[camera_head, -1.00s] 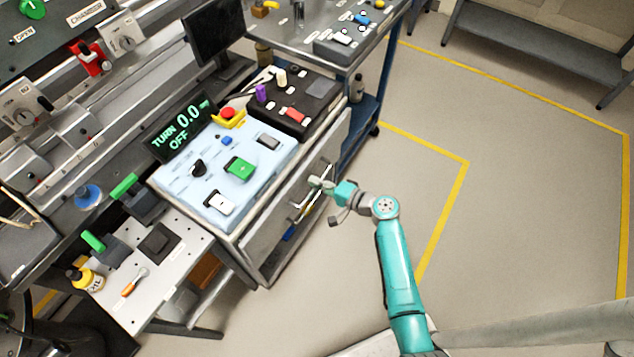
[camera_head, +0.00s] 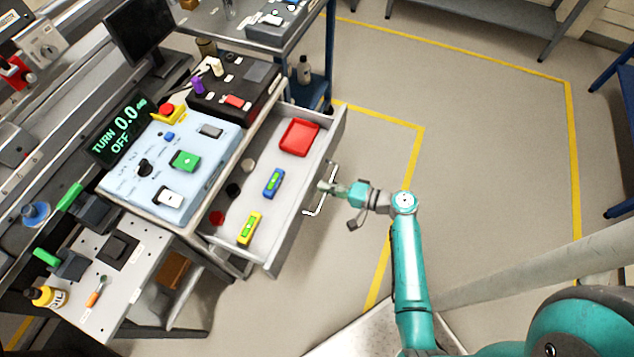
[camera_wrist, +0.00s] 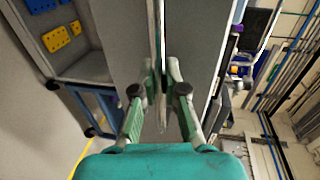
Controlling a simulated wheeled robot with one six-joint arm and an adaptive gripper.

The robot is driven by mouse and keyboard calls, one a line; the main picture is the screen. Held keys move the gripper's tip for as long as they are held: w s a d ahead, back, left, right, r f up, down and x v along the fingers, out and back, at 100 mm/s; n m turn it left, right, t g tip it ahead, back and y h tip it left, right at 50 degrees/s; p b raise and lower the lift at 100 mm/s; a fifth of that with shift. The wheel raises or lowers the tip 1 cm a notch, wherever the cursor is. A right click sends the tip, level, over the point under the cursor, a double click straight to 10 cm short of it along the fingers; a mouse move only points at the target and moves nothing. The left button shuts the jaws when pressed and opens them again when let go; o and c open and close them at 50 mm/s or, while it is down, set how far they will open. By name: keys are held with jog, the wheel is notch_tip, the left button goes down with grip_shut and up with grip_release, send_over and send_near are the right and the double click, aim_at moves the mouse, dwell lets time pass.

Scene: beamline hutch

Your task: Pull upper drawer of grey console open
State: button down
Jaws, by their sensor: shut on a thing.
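The grey console (camera_head: 262,105) stands left of centre in the head view. Its upper drawer (camera_head: 290,238) is pulled well out toward my arm. Inside lie a red tray (camera_head: 299,138), a blue level (camera_head: 273,184), a yellow level (camera_head: 249,229) and several small round pieces. A light bar handle (camera_head: 331,196) runs along the drawer front. My gripper (camera_head: 324,187) is at the handle, its fingers closed around the bar. In the wrist view the fingers of my gripper (camera_wrist: 161,78) close on the handle against the grey front; the contact itself is partly hidden.
A light blue control panel (camera_head: 165,160) and a black box (camera_head: 232,95) sit on the console top. Open floor with yellow lines lies to the right.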

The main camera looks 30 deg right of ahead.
jog(key=shift+s+d, duration=0.1)
jog(key=shift+s, duration=0.1)
jog(key=c, duration=1.2)
grip_release()
jog(key=v, duration=1.2)
jog(key=shift+f, duration=0.1)
